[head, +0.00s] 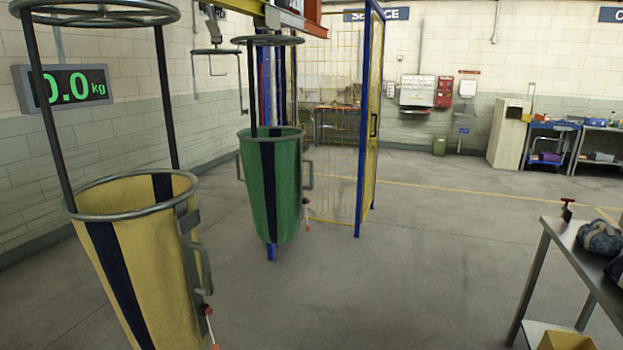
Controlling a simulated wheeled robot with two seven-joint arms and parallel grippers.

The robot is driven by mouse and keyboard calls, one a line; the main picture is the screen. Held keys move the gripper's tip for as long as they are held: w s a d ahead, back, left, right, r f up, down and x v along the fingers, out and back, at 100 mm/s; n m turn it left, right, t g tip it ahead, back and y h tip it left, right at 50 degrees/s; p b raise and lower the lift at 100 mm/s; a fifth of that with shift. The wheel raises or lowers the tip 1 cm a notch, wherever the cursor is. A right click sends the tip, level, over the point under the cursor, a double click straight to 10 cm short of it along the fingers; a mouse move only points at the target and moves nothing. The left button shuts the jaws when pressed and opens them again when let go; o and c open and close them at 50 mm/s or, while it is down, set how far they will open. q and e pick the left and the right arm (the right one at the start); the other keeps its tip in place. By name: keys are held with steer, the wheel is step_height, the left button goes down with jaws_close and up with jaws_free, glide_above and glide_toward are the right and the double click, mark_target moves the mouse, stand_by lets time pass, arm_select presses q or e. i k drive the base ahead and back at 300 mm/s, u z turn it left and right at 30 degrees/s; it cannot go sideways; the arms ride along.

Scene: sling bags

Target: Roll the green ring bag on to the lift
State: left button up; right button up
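The green ring bag (287,190) hangs upright left of centre, with a dark blue vertical stripe, a metal rim and side handles. Dark straps run up from it to a metal ring just below an overhead beam (290,16). A red-tipped lever or cord hangs at its right side. A blue-framed structure with yellow mesh (340,120) stands behind it and to its right; I cannot tell whether this is the lift. Neither of my grippers is in view.
A yellow ring bag (150,265) hangs close by at front left. A wall display (75,87) reads 0.0 kg. A metal table (570,240) with dark bundles stands at right. A yellow box (566,341) sits below it. The middle floor (420,260) is clear.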

mark_target(273, 160)
steer(key=z, duration=0.1)
steer(key=i, duration=2.8)
steer(key=u, duration=0.25)
